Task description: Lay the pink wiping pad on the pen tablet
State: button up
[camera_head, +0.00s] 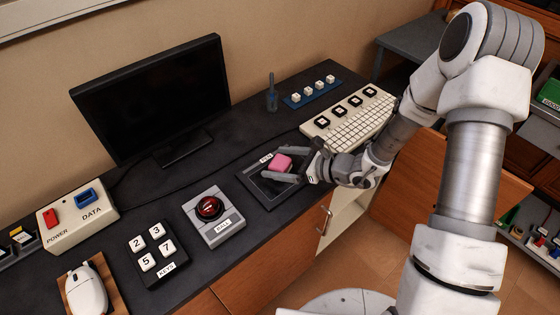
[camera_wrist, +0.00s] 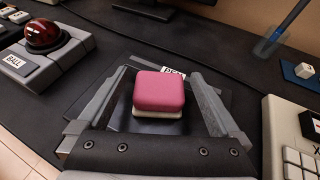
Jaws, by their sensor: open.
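The pink wiping pad (camera_head: 281,163) has a pink top and a whitish underside. It is over the dark pen tablet (camera_head: 262,191), near the tablet's label. In the wrist view the pad (camera_wrist: 159,91) sits between the two fingers, with a visible gap on each side. My gripper (camera_head: 275,164) is open around the pad, and it also shows in the wrist view (camera_wrist: 161,74). The pad looks flat and seems to rest on the tablet, whose dark surface (camera_wrist: 150,127) shows below it. The pad hides part of the label.
The ball unit (camera_head: 226,226) with a red ball stands left of the tablet. A cream keyboard (camera_head: 350,128) lies to the right. A blue strip of white blocks (camera_head: 313,95), a blue pen holder (camera_head: 272,100) and a monitor (camera_head: 150,95) are behind. The desk's front edge is close.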

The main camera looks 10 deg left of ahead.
jog(key=shift+r, duration=0.25)
jog(key=p+v, duration=0.1)
jog(key=v, duration=1.1)
jog(key=shift+f+p, duration=0.1)
jog(key=shift+p, duration=0.2)
jog(key=s+r+n+g+h, duration=0.4)
jog(key=s+r+n, duration=0.5)
jog(key=r+n, duration=0.3)
jog(key=s+d+r+n+t+h, duration=0.5)
jog(key=s+d+r+n+h, duration=0.2)
jog(key=d+r+n+h, duration=0.1)
notch_tip(320, 180, up, 3)
jog(key=d+n, duration=0.1)
jog(key=d, duration=0.2)
jog(key=shift+f+n+h, duration=0.15)
jog(key=shift+n+h, duration=0.15)
jog(key=shift+n, duration=0.1)
